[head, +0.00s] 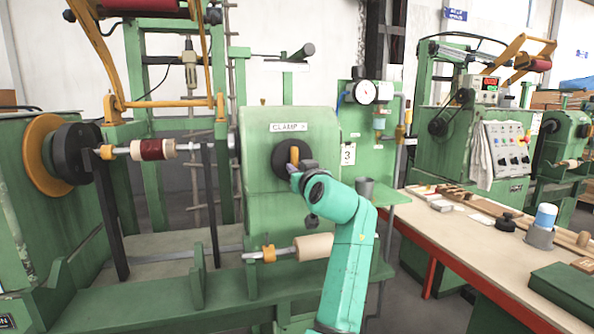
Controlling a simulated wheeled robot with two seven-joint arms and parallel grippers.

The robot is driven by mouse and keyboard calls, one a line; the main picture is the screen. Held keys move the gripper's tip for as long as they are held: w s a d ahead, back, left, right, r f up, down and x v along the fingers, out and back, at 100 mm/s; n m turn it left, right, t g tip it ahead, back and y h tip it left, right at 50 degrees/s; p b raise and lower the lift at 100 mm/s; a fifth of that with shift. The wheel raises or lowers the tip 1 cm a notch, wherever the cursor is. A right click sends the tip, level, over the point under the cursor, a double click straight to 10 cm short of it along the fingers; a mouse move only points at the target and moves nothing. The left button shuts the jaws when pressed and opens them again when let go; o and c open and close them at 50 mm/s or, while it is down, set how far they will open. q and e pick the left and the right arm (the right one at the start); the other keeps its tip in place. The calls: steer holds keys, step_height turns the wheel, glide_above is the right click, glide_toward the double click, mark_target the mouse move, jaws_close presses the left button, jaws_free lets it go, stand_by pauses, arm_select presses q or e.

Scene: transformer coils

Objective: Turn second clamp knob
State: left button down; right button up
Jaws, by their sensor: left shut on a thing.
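The clamp knob is a round black disc (283,165) with an upright orange grip (294,155). It sits on the front of the green clamp housing (262,190), under a label reading CLAMP (289,127). My left gripper (298,170) is at the knob's right side, shut on its grip. My teal wrist and forearm hide the knob's lower right and the fingertips are hard to make out. A small dark knob (312,220) shows just below my wrist. My right gripper is not in view.
A shaft with a dark red and cream coil (152,149) runs left of the housing. A cream roller (314,247) on a lower shaft lies close to my forearm. A workbench (468,234) with a red edge, small parts and a blue-topped cup (545,222) stands right.

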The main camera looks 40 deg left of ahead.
arm_select(q)
steer(key=shift+r, duration=0.15)
steer(key=c, duration=0.8)
jaws_free()
steer(key=shift+o, duration=0.2)
steer(key=b+v, duration=0.2)
steer(key=v, duration=1.2)
steer(key=shift+d, duration=0.25)
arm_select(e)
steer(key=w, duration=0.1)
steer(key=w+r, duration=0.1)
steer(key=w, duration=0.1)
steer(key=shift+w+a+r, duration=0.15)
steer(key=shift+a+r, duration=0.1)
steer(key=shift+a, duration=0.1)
arm_select(q)
steer(key=shift+s, duration=0.15)
